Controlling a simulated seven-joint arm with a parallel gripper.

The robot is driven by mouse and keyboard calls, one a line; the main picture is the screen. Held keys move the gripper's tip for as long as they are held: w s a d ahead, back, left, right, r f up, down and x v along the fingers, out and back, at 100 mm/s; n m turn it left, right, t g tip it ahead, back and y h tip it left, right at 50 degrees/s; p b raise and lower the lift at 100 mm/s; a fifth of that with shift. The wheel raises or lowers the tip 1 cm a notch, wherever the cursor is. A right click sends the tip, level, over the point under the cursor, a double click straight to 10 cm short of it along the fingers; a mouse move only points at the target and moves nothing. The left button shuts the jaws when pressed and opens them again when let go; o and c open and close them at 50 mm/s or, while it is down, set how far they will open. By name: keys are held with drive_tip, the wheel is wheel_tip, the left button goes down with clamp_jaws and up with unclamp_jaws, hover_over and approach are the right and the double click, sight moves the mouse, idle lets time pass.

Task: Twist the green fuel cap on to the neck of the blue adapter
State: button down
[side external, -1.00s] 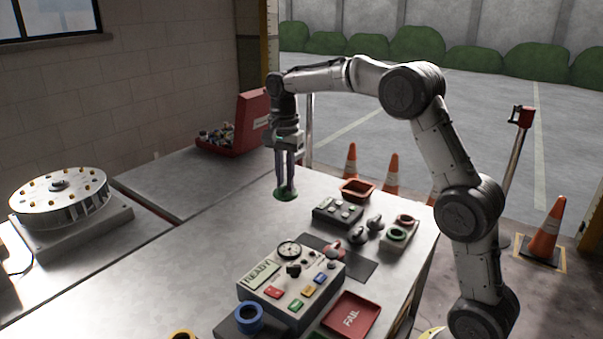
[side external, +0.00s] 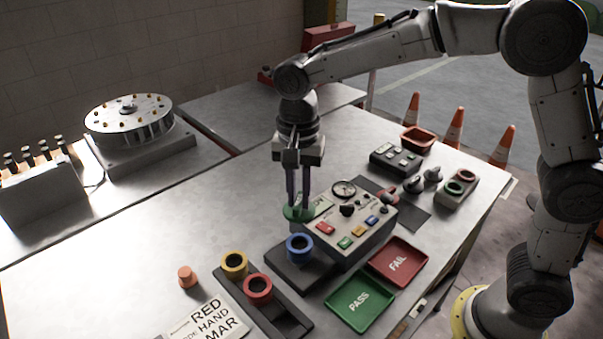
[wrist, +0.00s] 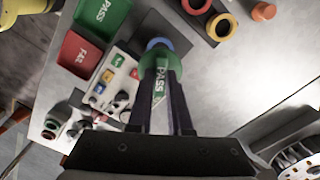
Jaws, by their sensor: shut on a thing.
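My gripper (side external: 298,203) is shut on the green fuel cap (side external: 291,213), a round flat disc at its fingertips. The blue adapter (side external: 291,250), a ring-shaped neck with a dark opening, stands upright in a dark block. In the side view the cap is just above and behind the adapter in the picture, with a small gap. In the wrist view the green cap (wrist: 176,66) sits between my fingers and partly covers the blue adapter (wrist: 155,42). I cannot tell the exact height between them.
A console (side external: 352,235) with coloured buttons stands close to the right of the adapter. A red FAIL tray (side external: 404,274) and a green PASS tray (side external: 343,315) lie in front. Yellow (side external: 229,272) and red (side external: 268,291) adapters stand to the left, beside an orange cylinder (side external: 187,276).

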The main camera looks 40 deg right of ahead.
drive_tip(key=shift+f, duration=3.55)
drive_tip(key=shift+f, duration=0.95)
drive_tip(key=m, duration=0.6)
drive_tip(key=shift+f, duration=0.15)
drive_tip(key=m, duration=0.6)
drive_tip(key=c, duration=0.8)
unclamp_jaws()
drive_tip(key=shift+o, duration=0.2)
